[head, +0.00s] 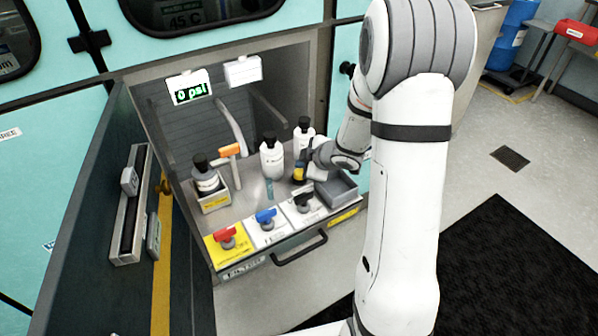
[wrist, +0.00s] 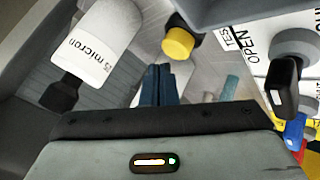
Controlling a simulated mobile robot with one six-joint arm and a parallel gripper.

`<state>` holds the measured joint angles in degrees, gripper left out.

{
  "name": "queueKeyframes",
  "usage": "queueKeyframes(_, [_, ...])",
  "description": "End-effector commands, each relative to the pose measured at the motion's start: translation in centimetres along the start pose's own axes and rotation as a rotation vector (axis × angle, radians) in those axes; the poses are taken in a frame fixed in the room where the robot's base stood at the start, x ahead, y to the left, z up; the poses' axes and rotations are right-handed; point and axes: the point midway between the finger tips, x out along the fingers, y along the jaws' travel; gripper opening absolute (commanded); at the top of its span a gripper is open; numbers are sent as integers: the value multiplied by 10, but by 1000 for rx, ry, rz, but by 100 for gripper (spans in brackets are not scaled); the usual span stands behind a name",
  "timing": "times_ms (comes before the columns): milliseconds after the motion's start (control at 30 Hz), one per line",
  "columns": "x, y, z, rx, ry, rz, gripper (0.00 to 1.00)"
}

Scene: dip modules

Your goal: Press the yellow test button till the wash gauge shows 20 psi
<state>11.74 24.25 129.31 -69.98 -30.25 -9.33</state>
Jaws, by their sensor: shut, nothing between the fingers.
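The yellow test button (head: 299,171) sits on a dark base on the cabinet's pull-out shelf. In the wrist view the yellow button (wrist: 179,43) is up and right of my gripper's fingertips (wrist: 158,72), with a TEST label beside it. My gripper's dark blue fingers are shut and empty, with a visible gap to the button in that picture. Whether they touch it from above cannot be told in the head view, where the wrist hides part of the fingers. The wash gauge (head: 192,92) reads 0 psi in green.
White bottles with black caps (head: 271,160) stand behind and beside the button. Red (head: 226,236), blue (head: 266,217) and black (head: 303,200) valve handles line the front. The open cabinet door (head: 85,220) is at left.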

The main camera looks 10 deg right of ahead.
Motion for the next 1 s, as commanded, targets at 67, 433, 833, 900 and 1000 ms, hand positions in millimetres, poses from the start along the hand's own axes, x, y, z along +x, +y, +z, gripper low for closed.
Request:
queueKeyframes(67, [0, 0, 0, 0, 0, 0, 0])
queueKeyframes(433, [1, -1, 1, 0, 0, 0, 0])
queueKeyframes(833, [6, -4, 4, 1, 0, 0, 0])
queueKeyframes(900, [6, -4, 4, 1, 0, 0, 0])
queueKeyframes(1000, [6, -4, 4, 1, 0, 0, 0])
